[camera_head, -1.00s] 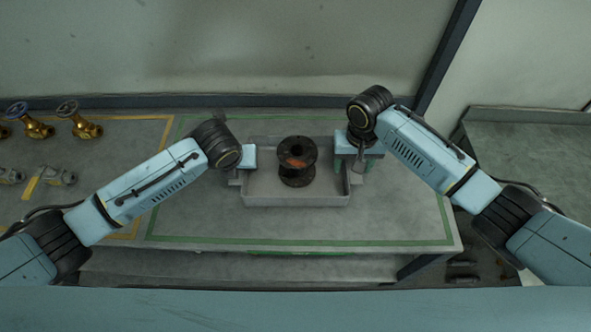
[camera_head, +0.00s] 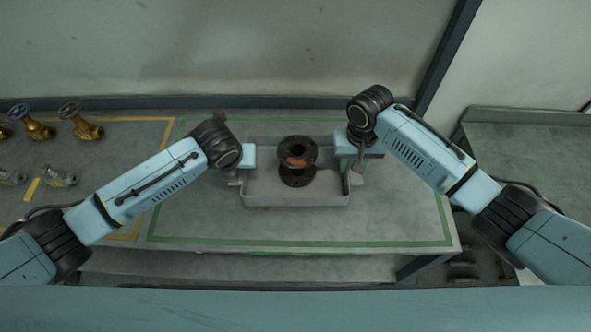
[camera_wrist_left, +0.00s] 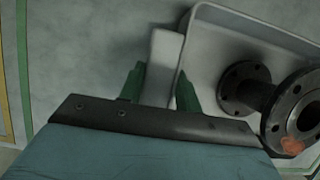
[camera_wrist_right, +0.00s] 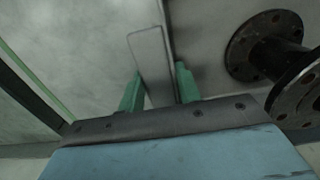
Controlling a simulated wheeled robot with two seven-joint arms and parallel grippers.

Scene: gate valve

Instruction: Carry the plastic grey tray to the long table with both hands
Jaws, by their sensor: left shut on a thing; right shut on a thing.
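The grey plastic tray (camera_head: 270,187) is at the middle of the head view, over the table area framed by green tape. A dark flanged spool (camera_head: 297,160) with an orange-red patch stands in it. My left gripper (camera_head: 240,177) is at the tray's left end; in the left wrist view its green fingers (camera_wrist_left: 160,88) are shut on the tray's handle tab (camera_wrist_left: 164,55). My right gripper (camera_head: 352,173) is at the right end; in the right wrist view its green fingers (camera_wrist_right: 158,90) are shut on the other tab (camera_wrist_right: 150,55). Whether the tray touches the table is unclear.
The tray is over a grey table (camera_head: 200,215) with green and yellow tape lines. Several brass valves (camera_head: 80,122) and grey fittings (camera_head: 58,177) lie at the left. A wall stands close behind. Another grey surface (camera_head: 530,150) is at the right, past a gap.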

